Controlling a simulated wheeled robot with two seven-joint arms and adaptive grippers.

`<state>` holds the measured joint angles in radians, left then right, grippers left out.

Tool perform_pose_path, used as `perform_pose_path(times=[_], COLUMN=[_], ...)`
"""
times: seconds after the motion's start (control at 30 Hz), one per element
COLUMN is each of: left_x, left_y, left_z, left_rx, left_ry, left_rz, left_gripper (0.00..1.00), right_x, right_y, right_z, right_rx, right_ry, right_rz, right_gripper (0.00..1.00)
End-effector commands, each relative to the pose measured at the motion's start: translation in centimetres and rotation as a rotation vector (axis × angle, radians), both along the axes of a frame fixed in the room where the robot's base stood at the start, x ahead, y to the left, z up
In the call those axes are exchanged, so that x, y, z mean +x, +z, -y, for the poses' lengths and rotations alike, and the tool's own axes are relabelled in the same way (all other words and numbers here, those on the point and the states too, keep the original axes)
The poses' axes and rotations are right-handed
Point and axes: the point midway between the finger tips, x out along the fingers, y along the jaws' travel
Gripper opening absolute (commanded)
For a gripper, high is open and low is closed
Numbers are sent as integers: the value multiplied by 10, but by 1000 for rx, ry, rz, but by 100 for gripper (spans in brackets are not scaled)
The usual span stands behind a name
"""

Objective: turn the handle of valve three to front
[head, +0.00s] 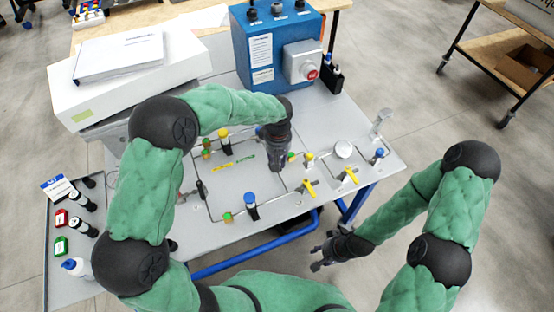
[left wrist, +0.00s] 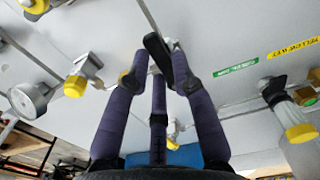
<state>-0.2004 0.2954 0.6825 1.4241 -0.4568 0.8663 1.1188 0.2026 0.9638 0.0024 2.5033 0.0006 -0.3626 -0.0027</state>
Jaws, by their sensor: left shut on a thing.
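My left gripper (head: 279,165) points down at the grey valve panel (head: 240,195), near its middle. In the left wrist view its purple fingers (left wrist: 160,75) are shut around a dark, elongated valve handle (left wrist: 157,50). The gripper hides this handle in the head view, and no valve number can be read. Yellow valve handles (head: 309,188) and (head: 350,175) stand to the right of the gripper. A black handle (head: 201,189) stands to its left. My right gripper (head: 318,258) is open and empty, off the front edge of the panel.
A blue box with a red button (head: 312,73) stands behind the panel. A white instrument (head: 130,75) is at the back left. A gauge (head: 343,149) and blue-capped fittings (head: 250,199) rise from the panel. Bottles and small boxes (head: 61,246) lie at the left.

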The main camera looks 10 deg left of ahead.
Motion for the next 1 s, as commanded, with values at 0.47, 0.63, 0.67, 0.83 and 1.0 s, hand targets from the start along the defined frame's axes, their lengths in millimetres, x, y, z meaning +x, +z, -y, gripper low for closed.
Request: perform_pose_path(times=[0.47, 0.63, 0.67, 0.83, 1.0], left_x=[1, 1, 1, 1, 1], left_y=[1, 0, 0, 0, 7], left_z=[1, 0, 0, 0, 0], left_rx=[-1, -1, -1, -1, -1], left_ry=[14, 13, 13, 12, 12], left_rz=[2, 2, 1, 1, 3], left_gripper=[0, 49, 49, 49, 49], right_x=[0, 0, 0, 0, 0], right_y=[0, 0, 0, 0, 0], right_z=[0, 0, 0, 0, 0], right_rx=[0, 0, 0, 0, 0], right_ry=[0, 0, 0, 0, 0], right_rz=[0, 0, 0, 0, 0], right_gripper=[40, 40, 40, 40, 40])
